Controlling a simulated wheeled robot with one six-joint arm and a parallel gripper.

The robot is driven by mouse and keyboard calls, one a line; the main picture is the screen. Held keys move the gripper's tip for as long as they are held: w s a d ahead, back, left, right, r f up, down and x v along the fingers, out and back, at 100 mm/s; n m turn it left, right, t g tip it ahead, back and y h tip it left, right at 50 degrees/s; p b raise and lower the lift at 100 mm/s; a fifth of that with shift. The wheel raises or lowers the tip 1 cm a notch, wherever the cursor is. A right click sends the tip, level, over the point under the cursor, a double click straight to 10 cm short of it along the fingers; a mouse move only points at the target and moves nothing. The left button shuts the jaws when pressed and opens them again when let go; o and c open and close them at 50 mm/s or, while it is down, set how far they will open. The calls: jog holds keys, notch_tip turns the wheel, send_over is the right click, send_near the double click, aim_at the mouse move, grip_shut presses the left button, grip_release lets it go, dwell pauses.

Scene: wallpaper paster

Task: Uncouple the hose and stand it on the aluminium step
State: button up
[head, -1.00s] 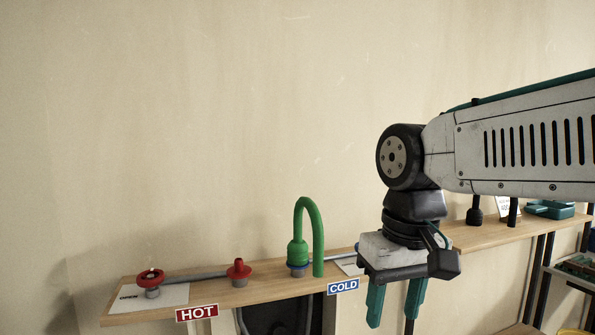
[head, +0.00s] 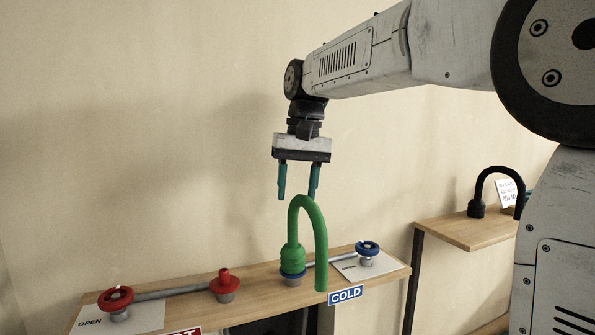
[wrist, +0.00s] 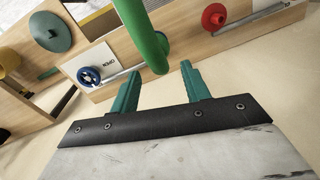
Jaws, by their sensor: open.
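The green hose (head: 319,236) is a bent hook shape. Its thick collar (head: 292,257) sits on the blue-ringed fitting at the COLD end of the wooden shelf, and its other end hangs down at the shelf's front edge. My gripper (head: 297,196) is open and empty, fingers pointing down, just above the top of the hose's bend. In the wrist view the hose (wrist: 143,32) passes ahead of the gap between my open fingertips (wrist: 158,75). I cannot make out the aluminium step in either view.
The wooden shelf (head: 255,305) also carries a blue handwheel (head: 367,249), a red handwheel (head: 115,298) and a red-capped fitting (head: 224,283), with pipes between. A black bent hose (head: 499,171) stands on another shelf at right. The wall behind is bare.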

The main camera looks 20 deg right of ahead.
aim_at(296, 208)
jog(key=shift+a+f, duration=0.2)
jog(key=shift+f, duration=1.55)
jog(key=c, duration=1)
grip_shut()
